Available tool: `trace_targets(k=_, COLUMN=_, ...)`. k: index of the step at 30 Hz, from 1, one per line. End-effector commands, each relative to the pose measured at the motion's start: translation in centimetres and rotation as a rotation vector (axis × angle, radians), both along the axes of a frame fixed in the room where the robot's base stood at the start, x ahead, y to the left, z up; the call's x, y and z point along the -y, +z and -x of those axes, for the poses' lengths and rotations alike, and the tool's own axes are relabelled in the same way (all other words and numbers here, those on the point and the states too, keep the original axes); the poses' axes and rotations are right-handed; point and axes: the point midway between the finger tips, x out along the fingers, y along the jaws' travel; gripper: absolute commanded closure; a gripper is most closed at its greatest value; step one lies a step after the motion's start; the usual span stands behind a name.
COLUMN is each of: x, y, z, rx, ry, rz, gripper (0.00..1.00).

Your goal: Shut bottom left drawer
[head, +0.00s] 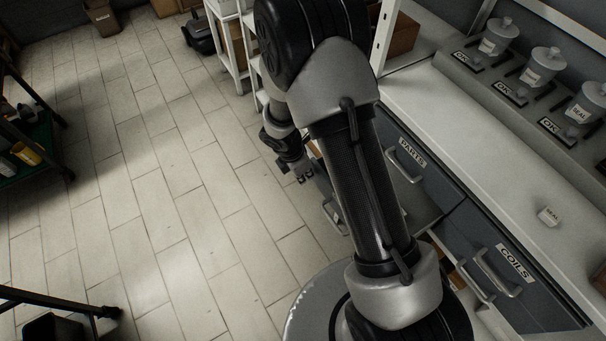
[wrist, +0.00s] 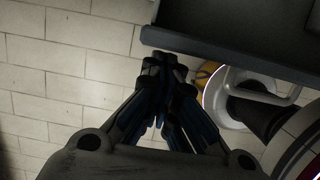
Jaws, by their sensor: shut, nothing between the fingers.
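The bottom left drawer (head: 324,190) stands pulled out below the PARTS drawer (head: 428,172). My arm hides much of it, and part of its handle (head: 336,219) shows left of the arm. My gripper (head: 304,179) is beside the outer end of this drawer, over the floor side. In the wrist view, my gripper (wrist: 164,60) is shut and empty. Its fingertips are close to the lower left corner of a dark grey drawer panel (wrist: 225,52); I cannot tell if they touch. A pale curved handle (wrist: 288,98) shows to the right of the fingers.
The COILS drawer (head: 510,282) is at the right, with handles near my arm. A white shelf rack (head: 232,50) stands behind. The tiled floor (head: 160,190) at the left is open.

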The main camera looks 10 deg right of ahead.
Motion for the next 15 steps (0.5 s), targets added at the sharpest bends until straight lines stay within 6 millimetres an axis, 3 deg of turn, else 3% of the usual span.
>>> trace_targets(k=8, x=2.8, y=0.1, z=-0.8, rx=-0.002, ry=-0.005, rz=0.001, gripper=1.00)
trace_targets(k=15, x=7.8, y=0.3, z=-2.4, rx=-0.001, ry=-0.008, rz=0.000, gripper=1.00)
